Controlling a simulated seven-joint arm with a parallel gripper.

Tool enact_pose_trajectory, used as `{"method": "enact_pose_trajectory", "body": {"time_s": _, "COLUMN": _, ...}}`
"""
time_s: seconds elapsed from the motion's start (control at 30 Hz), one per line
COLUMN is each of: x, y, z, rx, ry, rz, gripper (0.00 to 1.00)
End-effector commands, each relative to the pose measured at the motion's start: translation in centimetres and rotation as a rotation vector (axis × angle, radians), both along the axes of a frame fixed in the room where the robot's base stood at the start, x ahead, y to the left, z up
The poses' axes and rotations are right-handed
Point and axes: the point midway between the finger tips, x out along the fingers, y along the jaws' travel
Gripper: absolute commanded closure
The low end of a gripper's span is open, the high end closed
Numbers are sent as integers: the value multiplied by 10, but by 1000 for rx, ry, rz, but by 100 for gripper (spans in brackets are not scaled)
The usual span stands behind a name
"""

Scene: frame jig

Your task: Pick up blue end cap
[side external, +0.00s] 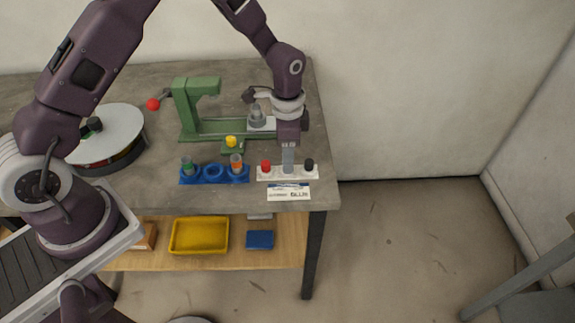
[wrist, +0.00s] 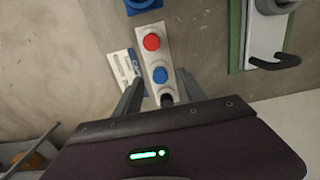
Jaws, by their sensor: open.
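The blue end cap (wrist: 160,75) sits in the middle of a white strip holder (side external: 263,174), between a red cap (side external: 265,166) and a black cap (side external: 309,164). My gripper (side external: 288,165) points down over the middle of the holder and hides the blue cap in the side view. In the wrist view my gripper (wrist: 160,80) is open, with one finger on each side of the blue cap. I cannot tell whether the fingers touch it.
A blue holder (side external: 214,174) with green-marked and orange-marked parts stands to the left. A green jig (side external: 188,105) with a yellow knob (side external: 231,141) stands behind. A printed label card (side external: 288,191) lies in front, near the table edge. A round tray stands far left.

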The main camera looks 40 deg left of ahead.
Motion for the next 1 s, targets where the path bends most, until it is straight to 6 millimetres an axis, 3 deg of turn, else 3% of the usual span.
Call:
{"method": "enact_pose_trajectory", "body": {"time_s": 0.13, "x": 0, "y": 0, "z": -20, "rx": 0, "ry": 1, "rz": 1, "gripper": 52}}
{"method": "enact_pose_trajectory", "body": {"time_s": 0.37, "x": 0, "y": 0, "z": -21, "rx": 0, "ry": -1, "rz": 2, "gripper": 54}}
{"method": "enact_pose_trajectory", "body": {"time_s": 0.6, "x": 0, "y": 0, "z": -21, "rx": 0, "ry": 0, "rz": 2, "gripper": 100}}
{"method": "enact_pose_trajectory", "body": {"time_s": 0.87, "x": 0, "y": 0, "z": -20, "rx": 0, "ry": -1, "rz": 3, "gripper": 100}}
{"method": "enact_pose_trajectory", "body": {"time_s": 1.0, "x": 2, "y": 0, "z": -2, "rx": -1, "ry": -5, "rz": 3, "gripper": 100}}
